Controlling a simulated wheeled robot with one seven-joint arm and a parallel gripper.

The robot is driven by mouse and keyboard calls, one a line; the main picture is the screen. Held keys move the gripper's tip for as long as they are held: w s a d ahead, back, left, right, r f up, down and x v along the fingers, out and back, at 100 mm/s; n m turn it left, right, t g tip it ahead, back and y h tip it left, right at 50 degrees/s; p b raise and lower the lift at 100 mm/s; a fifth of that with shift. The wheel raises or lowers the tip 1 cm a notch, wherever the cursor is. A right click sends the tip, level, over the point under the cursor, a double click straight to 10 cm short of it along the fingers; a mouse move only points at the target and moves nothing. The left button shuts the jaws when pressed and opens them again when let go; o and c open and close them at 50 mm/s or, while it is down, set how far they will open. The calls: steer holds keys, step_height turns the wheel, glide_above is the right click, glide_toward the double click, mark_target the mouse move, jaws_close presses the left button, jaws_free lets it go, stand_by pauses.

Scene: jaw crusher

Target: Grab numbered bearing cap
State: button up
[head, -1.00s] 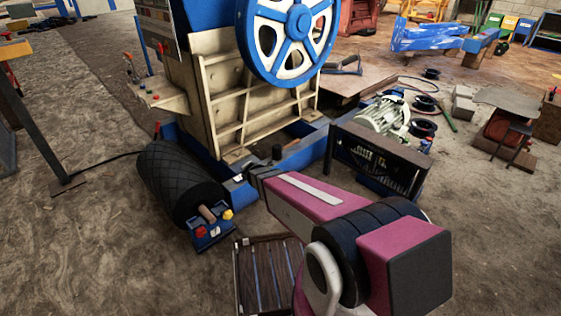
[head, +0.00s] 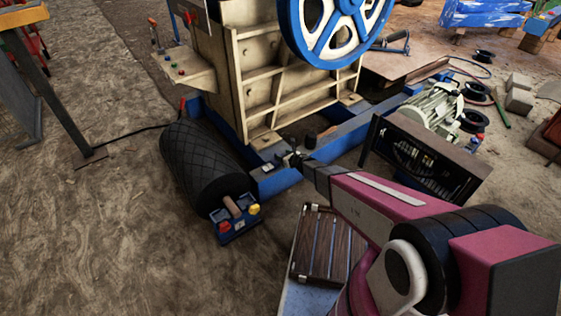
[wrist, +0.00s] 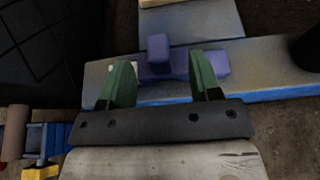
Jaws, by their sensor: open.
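A purple-blue piece with an upright block and a low flat bar (wrist: 158,62) lies on the blue beam (wrist: 262,68) in the wrist view. It may be the bearing cap; I can read no number on it. My gripper (wrist: 162,84) is open, its two green fingers apart, with the block seen between and beyond them. I cannot tell whether they touch it. In the head view my gripper (head: 288,158) is small and dark, low over the front of the crusher's blue base (head: 278,183). The cap cannot be made out there.
A black roller (head: 203,166) lies to the left, with a small blue control box (head: 238,230) at its near end. A dark cylinder (head: 310,141) stands on the base. The motor (head: 435,108) and a dark guard (head: 425,160) are right. A slatted crate (head: 316,243) lies below my arm.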

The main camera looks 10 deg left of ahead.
steer(key=x, duration=0.7)
steer(key=shift+s+f, duration=0.1)
jaws_close()
